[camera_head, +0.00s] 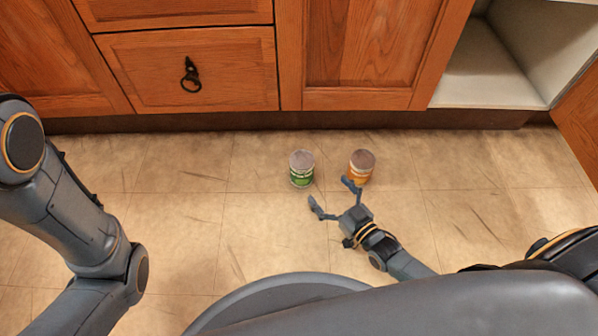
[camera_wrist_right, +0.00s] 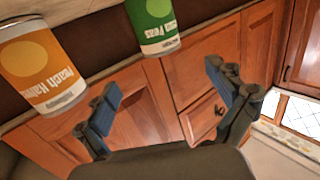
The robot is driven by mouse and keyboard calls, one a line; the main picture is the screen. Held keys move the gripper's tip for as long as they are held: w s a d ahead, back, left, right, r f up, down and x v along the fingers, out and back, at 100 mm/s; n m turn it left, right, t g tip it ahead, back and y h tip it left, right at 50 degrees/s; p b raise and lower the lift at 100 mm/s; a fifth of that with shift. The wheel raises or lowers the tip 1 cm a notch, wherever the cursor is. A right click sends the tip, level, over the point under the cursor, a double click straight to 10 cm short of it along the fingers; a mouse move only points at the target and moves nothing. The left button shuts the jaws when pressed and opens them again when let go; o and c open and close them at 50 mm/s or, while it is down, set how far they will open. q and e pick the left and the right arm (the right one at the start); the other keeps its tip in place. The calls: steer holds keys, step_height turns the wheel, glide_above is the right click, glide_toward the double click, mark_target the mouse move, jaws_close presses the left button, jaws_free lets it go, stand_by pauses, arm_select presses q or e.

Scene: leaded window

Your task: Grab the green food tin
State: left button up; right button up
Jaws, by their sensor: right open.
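The green food tin (camera_head: 302,169) stands upright on the tiled floor in front of the cabinets in the head view.
An orange tin (camera_head: 362,166) stands just right of the green tin, close to one right finger; it shows large in the right wrist view (camera_wrist_right: 42,68). Wooden cabinets (camera_head: 190,68) line the back, with an open compartment (camera_head: 490,70) at right. The floor left of the tins is clear.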

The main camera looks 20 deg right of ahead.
mark_target(309, 169)
steer(key=b+x, duration=0.3)
steer(key=x, duration=0.3)
steer(key=shift+w+f, duration=0.15)
steer(key=shift+w, duration=0.1)
steer(key=shift+w+a+b, duration=0.2)
steer(key=shift+w+b, duration=0.15)
steer(key=shift+w, duration=0.1)
steer(key=b+x, duration=0.4)
steer(key=shift+w+a, duration=0.1)
steer(key=shift+w, duration=0.15)
steer(key=shift+w+a+r+b, duration=0.15)
steer(key=shift+w+r+b, duration=0.15)
steer(key=shift+r, duration=0.1)
steer(key=c, duration=1.7)
